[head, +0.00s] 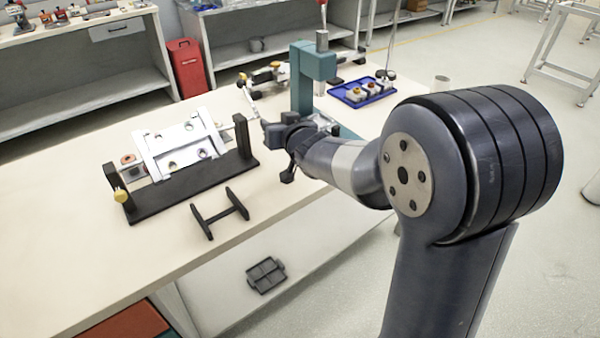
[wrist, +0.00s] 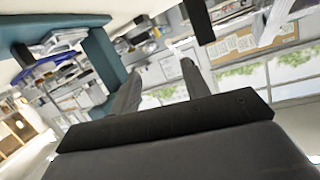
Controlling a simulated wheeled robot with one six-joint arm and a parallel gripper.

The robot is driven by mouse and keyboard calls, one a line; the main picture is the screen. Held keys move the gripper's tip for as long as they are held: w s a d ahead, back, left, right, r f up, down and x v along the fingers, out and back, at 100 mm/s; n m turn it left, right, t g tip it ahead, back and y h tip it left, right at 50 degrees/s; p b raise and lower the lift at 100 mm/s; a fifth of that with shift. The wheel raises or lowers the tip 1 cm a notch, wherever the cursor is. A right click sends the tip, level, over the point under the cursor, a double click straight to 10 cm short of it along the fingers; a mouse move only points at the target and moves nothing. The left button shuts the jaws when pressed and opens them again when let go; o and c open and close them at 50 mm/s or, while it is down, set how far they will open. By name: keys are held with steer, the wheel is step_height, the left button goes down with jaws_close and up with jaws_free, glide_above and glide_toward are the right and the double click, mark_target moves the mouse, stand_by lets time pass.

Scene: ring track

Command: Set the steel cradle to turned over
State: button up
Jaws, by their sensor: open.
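The steel cradle (head: 182,146) is a pale metal plate frame with several round holes. It hangs between the two uprights of a black stand (head: 190,188) on the bench in the head view. A yellow knob (head: 121,196) sits at the stand's left upright. My gripper (head: 272,130) is just right of the stand's right upright, apart from the cradle as far as I can tell. In the wrist view my gripper (wrist: 162,82) has its two fingers spread with nothing between them. The cradle cannot be made out in the wrist view.
A teal press (head: 314,75) stands behind my gripper. A blue tray (head: 362,92) with small parts is to its right. A small black H-shaped rest (head: 220,212) lies in front of the stand. The bench top (head: 60,230) is clear at the left.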

steer(key=s+d+t+b, duration=0.1)
steer(key=s+d+b, duration=0.1)
steer(key=s, duration=0.4)
steer(key=s+d+f+t+b, duration=0.1)
steer(key=s+d+b, duration=0.1)
steer(key=s+b, duration=0.2)
steer(key=shift+s+d+f+m+y, duration=0.3)
steer(key=shift+s+d+y, duration=0.1)
steer(key=shift+s, duration=0.6)
